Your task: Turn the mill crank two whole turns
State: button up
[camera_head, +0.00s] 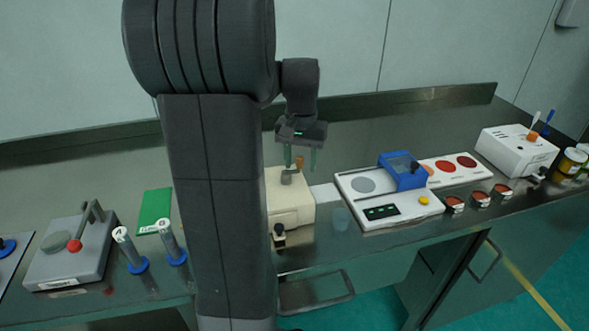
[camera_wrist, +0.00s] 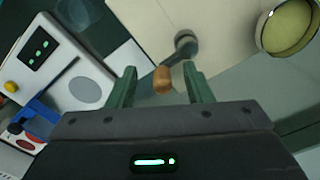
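The mill is a cream box (camera_head: 290,208) on the steel bench, partly hidden by my column in the head view. Its crank has a grey hub and arm (camera_head: 287,178) on top, also seen in the wrist view (camera_wrist: 184,45), ending in an upright brown knob (camera_wrist: 162,80). My gripper (camera_head: 300,165) points down over the mill. Its green fingers are apart, and in the wrist view the open gripper (camera_wrist: 160,70) has the knob between its fingers, with a gap on each side. I cannot tell how far down the fingers reach along the knob.
A white panel (camera_head: 400,211) with a blue clear-topped box (camera_head: 402,170) stands right of the mill. A grey lever box (camera_head: 70,262) and two blue-based cylinders (camera_head: 133,255) stand left.

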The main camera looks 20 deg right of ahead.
jog(key=shift+s+a+f+p, duration=0.1)
jog(key=shift+f+p, duration=0.1)
jog(key=shift+p, duration=0.3)
jog(key=shift+a, duration=0.15)
jog(key=c, duration=0.6)
jog(key=shift+r, duration=0.1)
jog(key=shift+c, duration=1.1)
jog(key=shift+s, duration=0.1)
jog(key=shift+s+a, duration=0.15)
jog(key=shift+s, duration=0.6)
